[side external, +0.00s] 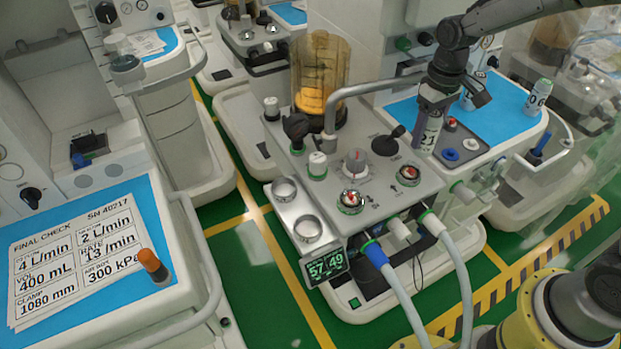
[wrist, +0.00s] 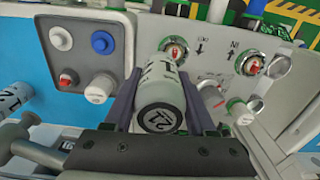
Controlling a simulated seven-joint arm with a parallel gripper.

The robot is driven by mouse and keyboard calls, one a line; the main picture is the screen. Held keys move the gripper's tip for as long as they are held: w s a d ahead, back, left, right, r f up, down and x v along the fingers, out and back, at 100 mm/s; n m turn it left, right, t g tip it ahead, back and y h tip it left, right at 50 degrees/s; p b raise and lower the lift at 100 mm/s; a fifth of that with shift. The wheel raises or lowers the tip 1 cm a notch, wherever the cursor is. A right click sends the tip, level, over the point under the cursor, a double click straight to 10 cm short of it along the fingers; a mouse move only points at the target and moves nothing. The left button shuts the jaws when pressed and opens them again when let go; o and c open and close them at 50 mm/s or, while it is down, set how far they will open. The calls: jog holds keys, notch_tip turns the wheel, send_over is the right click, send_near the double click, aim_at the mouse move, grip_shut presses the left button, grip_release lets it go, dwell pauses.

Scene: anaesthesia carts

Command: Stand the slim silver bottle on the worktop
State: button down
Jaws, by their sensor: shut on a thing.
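A slim pale silver-white bottle (side external: 431,134) with dark lettering is held in my gripper (side external: 434,100), roughly upright in the side view. In the wrist view the bottle (wrist: 160,100) lies between the two fingers, its round numbered end facing the camera. My gripper (wrist: 160,88) is shut on it. The bottle is over or beside the right edge of the grey control panel (side external: 375,195), by the blue-covered worktop (side external: 505,125). I cannot tell whether its lower end touches anything.
Another labelled bottle (side external: 538,97) stands at the worktop's right. A blue knob (side external: 450,155) and a white knob (side external: 470,144) are close to the held bottle. Blue surface between the knobs and right bottle is clear.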

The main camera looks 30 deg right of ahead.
jog(key=shift+r+n, duration=0.15)
jog(key=shift+n, duration=1.05)
jog(key=shift+w+a+r+n, duration=0.15)
jog(key=shift+a+r+n, duration=0.05)
jog(key=shift+n, duration=0.8)
jog(key=a+r+n, duration=0.2)
jog(key=a+n, duration=1.4)
jog(key=a, duration=0.5)
jog(key=shift+s+a, duration=0.3)
jog(key=shift+s, duration=0.05)
